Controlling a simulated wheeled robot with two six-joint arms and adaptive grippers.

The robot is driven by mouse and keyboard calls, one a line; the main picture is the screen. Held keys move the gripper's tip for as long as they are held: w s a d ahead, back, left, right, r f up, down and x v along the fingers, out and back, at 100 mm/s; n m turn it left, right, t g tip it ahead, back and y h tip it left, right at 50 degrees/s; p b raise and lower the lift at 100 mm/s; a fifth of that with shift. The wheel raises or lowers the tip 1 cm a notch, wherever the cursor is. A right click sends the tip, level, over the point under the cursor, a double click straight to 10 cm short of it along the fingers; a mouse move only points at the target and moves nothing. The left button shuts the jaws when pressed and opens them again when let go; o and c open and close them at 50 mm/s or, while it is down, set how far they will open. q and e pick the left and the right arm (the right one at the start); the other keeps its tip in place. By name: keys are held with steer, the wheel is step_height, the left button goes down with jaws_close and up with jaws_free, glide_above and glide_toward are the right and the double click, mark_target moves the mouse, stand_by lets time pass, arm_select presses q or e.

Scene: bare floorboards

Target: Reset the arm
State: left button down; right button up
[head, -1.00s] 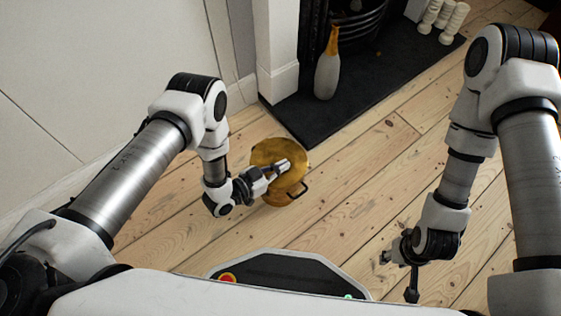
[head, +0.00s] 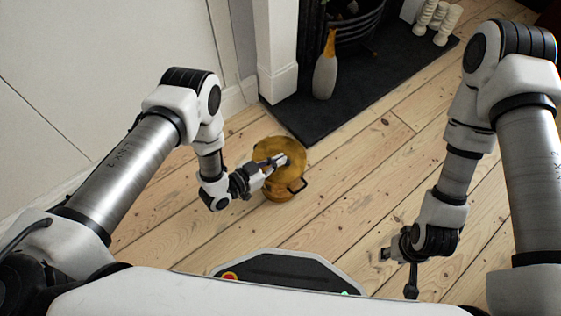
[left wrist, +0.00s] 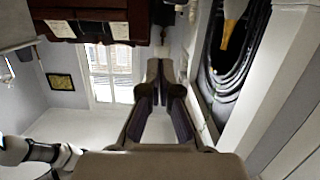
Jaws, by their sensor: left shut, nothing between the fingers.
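My left gripper (head: 279,160) is shut and empty. In the head view it overlaps a round brass pot (head: 290,157) standing on the floorboards; I cannot tell whether they touch. In the left wrist view, the left gripper's fingers (left wrist: 157,82) point away from the camera with nothing between them, and the pot does not show. My left arm (head: 206,120) is bent, its forearm hanging down. My right gripper (head: 398,272) is low at the right, above bare floor, with its fingers apart and nothing seen between them.
A dark hearth slab (head: 375,95) lies beyond the pot. A grey and yellow bottle (head: 325,76) and several white candles (head: 433,18) stand there. A white wall (head: 85,75) is at the left.

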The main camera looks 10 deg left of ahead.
arm_select(q)
steer(key=p+v, duration=0.1)
steer(key=v, duration=0.7)
steer(key=shift+f+p, duration=0.35)
steer(key=shift+p, duration=0.05)
